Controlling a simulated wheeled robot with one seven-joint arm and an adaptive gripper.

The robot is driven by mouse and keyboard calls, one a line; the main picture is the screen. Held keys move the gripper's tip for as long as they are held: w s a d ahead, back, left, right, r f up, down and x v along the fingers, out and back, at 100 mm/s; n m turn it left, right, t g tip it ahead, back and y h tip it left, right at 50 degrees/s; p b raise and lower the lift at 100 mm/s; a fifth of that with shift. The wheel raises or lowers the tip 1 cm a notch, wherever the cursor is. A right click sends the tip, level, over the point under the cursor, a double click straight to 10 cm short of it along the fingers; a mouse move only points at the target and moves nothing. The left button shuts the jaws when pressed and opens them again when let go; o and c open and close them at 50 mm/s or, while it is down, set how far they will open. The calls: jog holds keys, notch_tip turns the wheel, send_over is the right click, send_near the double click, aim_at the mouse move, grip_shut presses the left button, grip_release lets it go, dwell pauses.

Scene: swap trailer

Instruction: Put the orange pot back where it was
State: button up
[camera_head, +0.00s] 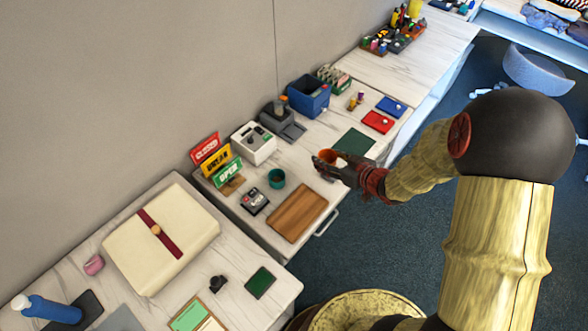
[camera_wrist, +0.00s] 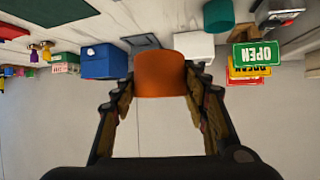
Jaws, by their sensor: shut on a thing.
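The orange pot (camera_wrist: 160,75) is between the fingers of my gripper (camera_wrist: 160,90) in the wrist view, and the fingers are shut on it. In the head view my gripper (camera_head: 328,160) holds the orange pot (camera_head: 331,156) above the counter, near its front edge and left of the dark green mat. Part of the pot is hidden by the fingers there. A teal pot (camera_head: 276,178) stands on the counter left of my gripper. A brown wooden board (camera_head: 297,212) lies nearer, at the front edge.
A white machine (camera_head: 253,143), a grey device (camera_head: 280,122) and a blue bin (camera_head: 308,95) line the wall. Signs (camera_head: 218,160) stand left of them. A green mat (camera_head: 354,142), red tray (camera_head: 377,122) and blue tray (camera_head: 391,106) lie to the right. A small dark device (camera_head: 255,201) sits beside the board.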

jog(key=shift+w+a+f, duration=0.1)
jog(key=shift+f, duration=0.05)
jog(key=s+a+b+x, duration=0.15)
jog(key=b+x, duration=0.25)
jog(key=x, duration=0.5)
jog(key=b, duration=0.2)
send_over(294, 167)
jog(key=f, duration=0.4)
jog(key=shift+s+d+f, duration=0.2)
jog(key=shift+s+d, duration=0.1)
jog(key=shift+d, duration=0.05)
jog(key=shift+w+f, duration=0.1)
jog(key=shift+f, duration=0.05)
jog(key=shift+w+a+f+b, duration=0.15)
jog(key=shift+f+b, duration=0.4)
jog(key=shift+f, duration=0.35)
jog(key=shift+w+a+f+b, duration=0.1)
jog(key=shift+f+b, duration=0.45)
jog(key=shift+f, duration=0.35)
jog(key=shift+f, duration=0.15)
jog(key=o, duration=1.1)
jog(key=shift+o, duration=0.2)
